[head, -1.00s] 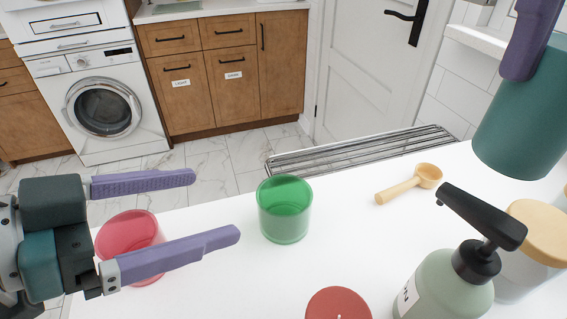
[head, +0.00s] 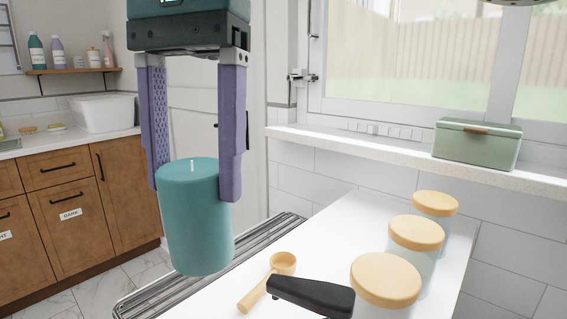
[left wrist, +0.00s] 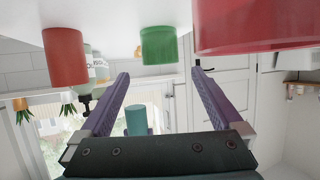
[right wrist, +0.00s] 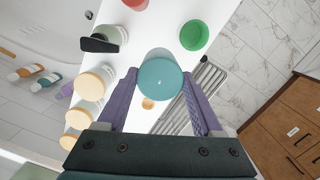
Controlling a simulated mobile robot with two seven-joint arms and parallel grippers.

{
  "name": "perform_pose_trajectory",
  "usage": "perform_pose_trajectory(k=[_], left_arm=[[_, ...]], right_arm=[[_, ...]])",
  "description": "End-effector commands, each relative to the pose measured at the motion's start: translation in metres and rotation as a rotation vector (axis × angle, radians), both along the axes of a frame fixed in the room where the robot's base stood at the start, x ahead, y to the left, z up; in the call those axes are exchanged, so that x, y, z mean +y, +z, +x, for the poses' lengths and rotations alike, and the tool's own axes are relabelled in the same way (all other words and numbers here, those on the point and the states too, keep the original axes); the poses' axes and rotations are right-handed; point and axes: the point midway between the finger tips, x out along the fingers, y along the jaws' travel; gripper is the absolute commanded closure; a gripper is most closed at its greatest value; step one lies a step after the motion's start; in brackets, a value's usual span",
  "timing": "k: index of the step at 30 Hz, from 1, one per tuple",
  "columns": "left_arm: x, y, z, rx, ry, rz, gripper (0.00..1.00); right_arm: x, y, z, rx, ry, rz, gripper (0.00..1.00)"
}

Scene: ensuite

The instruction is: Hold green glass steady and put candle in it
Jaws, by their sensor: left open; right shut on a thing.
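A teal candle (head: 190,225) is clamped between the purple fingers of my right gripper (head: 195,175), upright and raised above table height. In the right wrist view the candle (right wrist: 160,80) sits between the fingertips. The green glass (right wrist: 194,35) stands on the white table beyond the candle, apart from it. The left wrist view shows the green glass (left wrist: 158,46) too, upside down in that picture, ahead of the left fingers. My left gripper (left wrist: 160,80) is open, with nothing between its fingers. The head view now holds neither the green glass nor my left gripper.
A wooden scoop (head: 268,282), a black pump dispenser (head: 310,295) and wooden-lidded jars (head: 415,235) stand on the white table (head: 335,225). A red candle (left wrist: 65,57) and a red glass (left wrist: 250,25) flank the green glass.

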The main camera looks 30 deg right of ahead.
Motion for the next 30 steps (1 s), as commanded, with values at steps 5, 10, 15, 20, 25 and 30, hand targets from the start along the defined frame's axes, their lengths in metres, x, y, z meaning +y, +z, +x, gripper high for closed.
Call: perform_pose_trajectory(k=[5, 10, 15, 20, 25, 30], left_arm=[[0.000, 0.000, 0.000, 0.000, 0.000, 0.000, 0.00], [0.000, 0.000, 0.000, 0.000, 0.000, 0.000, 0.00], [0.000, 0.000, 0.000, 0.000, 0.000, 0.000, 0.00], [-0.003, -0.002, 0.003, 0.000, 0.001, -0.001, 0.00], [-0.019, -0.009, 0.016, 0.001, 0.002, -0.005, 0.00], [-0.046, -0.023, 0.036, 0.001, -0.001, -0.005, 0.00]], right_arm=[[0.051, 0.005, 0.018, -0.001, -0.407, 0.009, 1.00], [0.079, 0.006, 0.025, 0.005, -0.662, 0.015, 1.00], [0.087, 0.006, 0.027, 0.007, -0.757, 0.016, 1.00], [0.087, 0.006, 0.027, 0.008, -0.763, 0.017, 1.00], [0.087, 0.006, 0.027, 0.008, -0.761, 0.017, 1.00], [0.087, 0.006, 0.027, 0.008, -0.760, 0.017, 1.00]])
